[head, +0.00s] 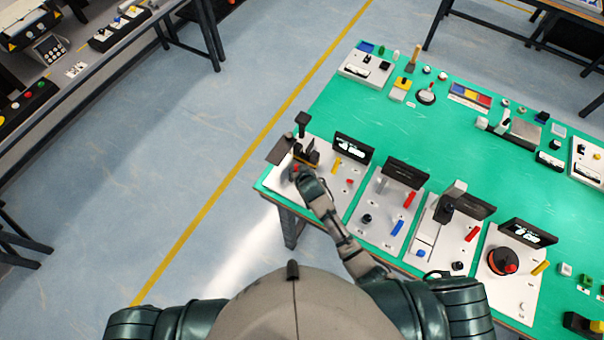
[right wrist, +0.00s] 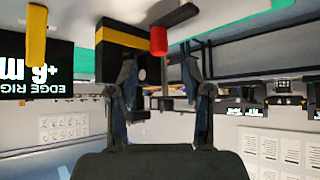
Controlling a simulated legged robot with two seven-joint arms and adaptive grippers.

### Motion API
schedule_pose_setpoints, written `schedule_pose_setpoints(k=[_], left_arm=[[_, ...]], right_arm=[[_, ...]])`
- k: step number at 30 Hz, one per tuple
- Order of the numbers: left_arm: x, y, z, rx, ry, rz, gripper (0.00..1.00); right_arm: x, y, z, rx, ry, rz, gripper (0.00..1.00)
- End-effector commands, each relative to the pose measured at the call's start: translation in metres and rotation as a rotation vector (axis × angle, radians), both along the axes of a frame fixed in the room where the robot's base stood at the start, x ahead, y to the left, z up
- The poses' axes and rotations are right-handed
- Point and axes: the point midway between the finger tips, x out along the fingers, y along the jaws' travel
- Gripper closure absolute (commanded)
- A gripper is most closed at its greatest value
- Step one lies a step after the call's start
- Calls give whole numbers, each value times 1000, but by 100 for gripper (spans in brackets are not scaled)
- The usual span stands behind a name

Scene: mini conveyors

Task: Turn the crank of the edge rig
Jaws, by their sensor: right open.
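The edge rig (head: 325,197) is the leftmost white panel on the green table, at its near left corner. Its black display (head: 353,148) also shows upside down in the right wrist view (right wrist: 38,82), with the words EDGE RIG. A red crank knob (right wrist: 159,41) hangs at upper middle in the right wrist view, beside a black and yellow block (right wrist: 121,52). My right gripper (right wrist: 161,62) is open, with the knob between or just beyond its fingertips; contact cannot be told. In the head view my right gripper (head: 299,174) is at the rig's left side. My left gripper is out of view.
Other rigs stand to the right, including one with an orange and black dial (head: 502,262). A yellow handle (head: 337,165) stands by the display. A flat dark plate (head: 280,150) and a black post (head: 302,120) are close to my right gripper. The floor left of the table is clear.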

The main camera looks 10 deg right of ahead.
Motion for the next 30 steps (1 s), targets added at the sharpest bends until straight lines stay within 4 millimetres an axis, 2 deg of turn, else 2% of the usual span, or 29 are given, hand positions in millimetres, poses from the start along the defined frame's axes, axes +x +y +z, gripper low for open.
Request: schedule_pose_setpoints(k=[3,9,30], left_arm=[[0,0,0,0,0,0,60],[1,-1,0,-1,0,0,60],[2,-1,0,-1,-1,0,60]], right_arm=[[-17,-2,17,1,-1,1,50],[-33,-5,34,-1,0,1,50],[-36,-5,37,-1,1,1,50]])
